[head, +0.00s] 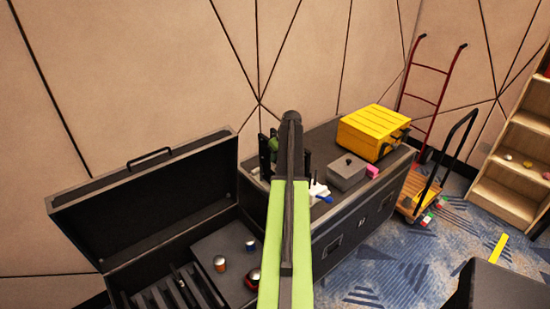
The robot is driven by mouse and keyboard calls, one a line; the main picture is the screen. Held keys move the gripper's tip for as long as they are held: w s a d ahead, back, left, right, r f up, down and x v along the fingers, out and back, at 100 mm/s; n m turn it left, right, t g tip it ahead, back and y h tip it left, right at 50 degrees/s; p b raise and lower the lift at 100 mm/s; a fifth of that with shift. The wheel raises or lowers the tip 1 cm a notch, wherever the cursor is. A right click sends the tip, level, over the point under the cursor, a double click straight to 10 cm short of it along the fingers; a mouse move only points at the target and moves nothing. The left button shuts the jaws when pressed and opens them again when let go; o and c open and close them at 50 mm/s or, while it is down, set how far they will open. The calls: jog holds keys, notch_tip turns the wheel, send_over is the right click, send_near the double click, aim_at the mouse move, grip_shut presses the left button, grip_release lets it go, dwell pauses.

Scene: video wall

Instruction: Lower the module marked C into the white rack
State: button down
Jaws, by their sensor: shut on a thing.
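My green and dark arm reaches forward over the black case. My gripper (291,119) is at its far end, and the arm hides most of it. It is shut on a module, but the arm hides that module and no letter C shows. A small part of what looks like the white rack (318,189) shows on the case top just right of the arm. The arm covers the rest of it. I cannot tell how the held module sits relative to the rack.
The black case (350,226) also bears dark upright items (264,157), a green item (273,142), a blue item (325,198), a grey box (346,172), a pink block (372,171) and a yellow case (372,131). An open black trunk (150,200) stands left; a red hand truck (428,85) stands behind.

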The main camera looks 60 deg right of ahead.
jog(key=c, duration=0.8)
grip_release()
jog(key=shift+c, duration=0.2)
jog(key=shift+r, duration=0.1)
notch_tip(320, 180, up, 8)
jog(key=p, duration=0.8)
jog(key=shift+s, duration=0.1)
